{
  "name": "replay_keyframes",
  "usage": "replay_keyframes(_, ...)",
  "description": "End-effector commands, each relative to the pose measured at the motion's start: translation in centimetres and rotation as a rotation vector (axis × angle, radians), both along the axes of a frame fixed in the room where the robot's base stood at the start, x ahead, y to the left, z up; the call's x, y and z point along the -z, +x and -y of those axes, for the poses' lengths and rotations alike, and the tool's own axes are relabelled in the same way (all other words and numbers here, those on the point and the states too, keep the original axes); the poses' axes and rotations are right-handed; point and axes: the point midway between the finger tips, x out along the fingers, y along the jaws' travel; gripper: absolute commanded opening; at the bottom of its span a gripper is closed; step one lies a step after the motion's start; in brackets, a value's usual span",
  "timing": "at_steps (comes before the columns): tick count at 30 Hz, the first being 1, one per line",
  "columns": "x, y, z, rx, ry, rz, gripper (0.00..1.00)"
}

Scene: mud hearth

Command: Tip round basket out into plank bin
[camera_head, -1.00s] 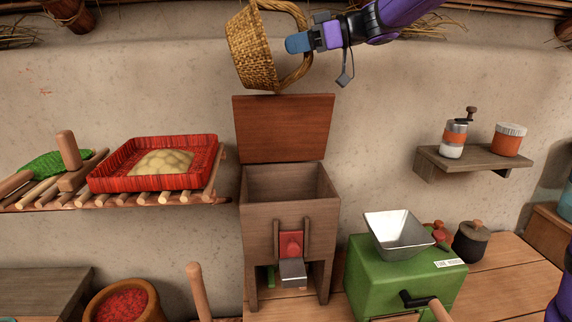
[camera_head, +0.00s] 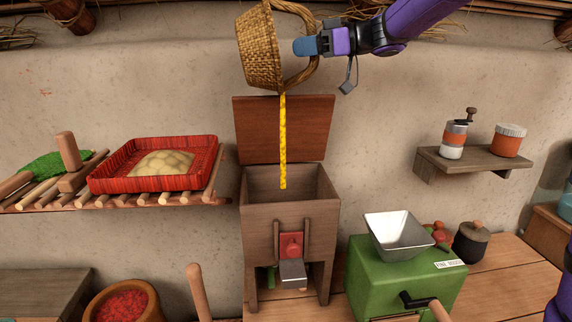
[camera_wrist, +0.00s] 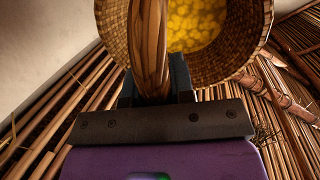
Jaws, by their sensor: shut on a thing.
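The round wicker basket (camera_head: 258,52) is held high over the plank bin, tilted steeply. A narrow yellow stream (camera_head: 283,140) falls from its lower rim into the bin. My gripper (camera_head: 304,46) is shut on the basket's handle (camera_head: 308,72), to the right of the basket. In the wrist view my gripper (camera_wrist: 155,88) closes on the handle (camera_wrist: 149,45), and yellow contents (camera_wrist: 197,22) still show inside the basket (camera_wrist: 245,55). The plank bin (camera_head: 289,217) stands below with its reddish lid (camera_head: 284,128) up at the back. The bin's floor is hidden.
A slatted shelf (camera_head: 146,199) with a red tray (camera_head: 154,187) is left of the bin. A green mill (camera_head: 400,280) with a metal hopper (camera_head: 397,235) stands to its right. A wall shelf (camera_head: 472,162) holds a grinder and a jar.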

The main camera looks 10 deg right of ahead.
Motion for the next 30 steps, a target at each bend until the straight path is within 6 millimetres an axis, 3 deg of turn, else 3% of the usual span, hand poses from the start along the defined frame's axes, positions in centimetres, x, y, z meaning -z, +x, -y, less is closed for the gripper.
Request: replay_keyframes(30, 0.47, 0.02, 0.87, 0.001, 0.090, -0.001, 0.00)
